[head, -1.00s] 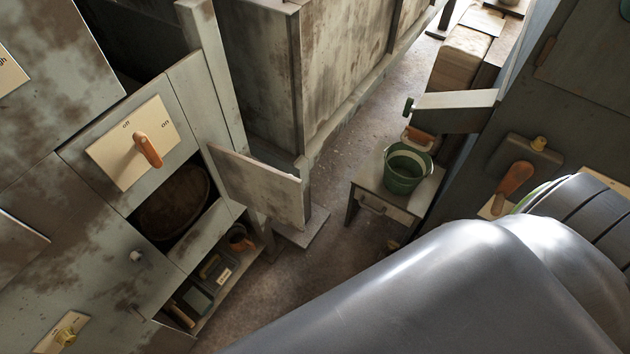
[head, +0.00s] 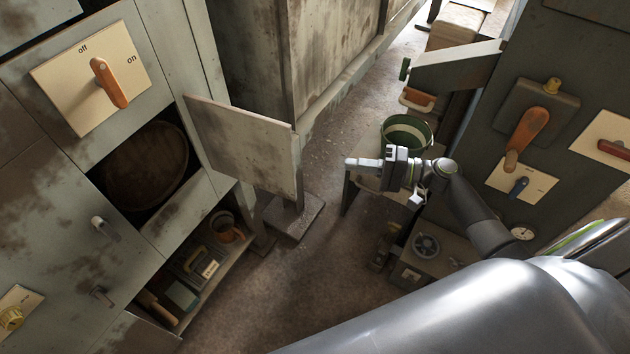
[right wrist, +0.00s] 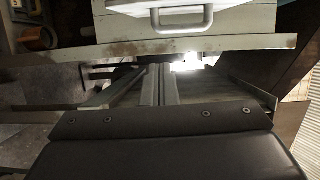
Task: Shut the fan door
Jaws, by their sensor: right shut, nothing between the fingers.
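The fan door (head: 243,148) is a worn grey panel standing wide open, swung out to the right of the fan opening. Inside the opening is a dark round form (head: 145,165), partly hidden by the cabinet edge. My right gripper (head: 350,162) is shut and empty. In the head view it points left, to the right of the door and apart from it, over the small table. Its closed fingers also show in the right wrist view (right wrist: 160,85). My left gripper is not in view.
A small table (head: 365,182) with a green bucket (head: 408,130) stands behind my gripper. A shelf of tools (head: 190,270) lies below the fan opening. A switch plate with an orange lever (head: 92,68) is above it. Floor between door and table is clear.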

